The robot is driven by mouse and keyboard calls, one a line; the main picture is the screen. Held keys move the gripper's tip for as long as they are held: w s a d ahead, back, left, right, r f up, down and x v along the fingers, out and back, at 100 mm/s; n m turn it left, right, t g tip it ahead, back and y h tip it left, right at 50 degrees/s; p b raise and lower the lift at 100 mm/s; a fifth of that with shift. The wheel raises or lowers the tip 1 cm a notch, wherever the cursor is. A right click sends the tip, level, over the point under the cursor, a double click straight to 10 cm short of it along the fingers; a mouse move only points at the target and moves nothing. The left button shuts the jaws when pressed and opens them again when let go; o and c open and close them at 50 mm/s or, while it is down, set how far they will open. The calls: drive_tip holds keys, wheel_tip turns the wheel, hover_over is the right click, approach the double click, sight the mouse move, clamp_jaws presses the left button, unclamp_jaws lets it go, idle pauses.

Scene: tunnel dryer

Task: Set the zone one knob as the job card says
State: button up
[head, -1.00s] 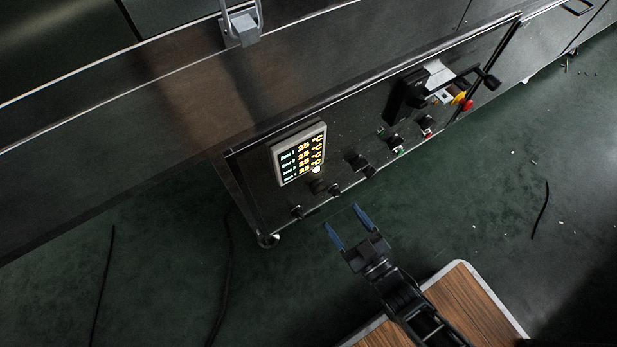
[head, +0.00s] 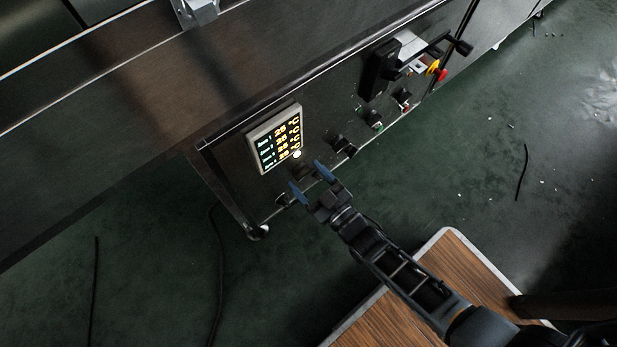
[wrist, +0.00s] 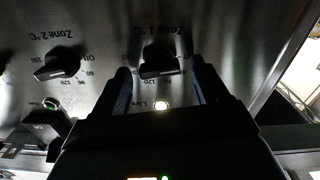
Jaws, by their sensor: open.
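The zone one knob (wrist: 158,62) is black and sits under the upside-down "Zone 1 °C" label in the wrist view. My gripper (wrist: 160,68) is open, with one blue finger on each side of this knob. Contact cannot be told, and the knob's exact pointer setting is unclear. In the head view my gripper (head: 309,181) is at the lower left of the dark control panel (head: 235,165), below the display (head: 275,138), which shows 25 °C on its zone lines. No readable job card shows.
The zone two knob (wrist: 58,65) is to the left in the wrist view. A lit "Live" lamp (wrist: 161,104) sits between my fingers. A black handle box (head: 380,70) and a yellow and red button (head: 437,72) are further right. Green floor lies in front.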

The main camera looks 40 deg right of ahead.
drive_tip(key=c, duration=1.1)
drive_tip(key=shift+o, duration=0.2)
drive_tip(key=m, duration=0.4)
drive_tip(key=shift+m, duration=0.3)
drive_tip(key=shift+d+m, duration=0.1)
drive_tip(key=shift+m, duration=1.4)
drive_tip(key=o, duration=1.1)
drive_tip(key=shift+c, duration=0.2)
drive_tip(key=shift+s, duration=0.1)
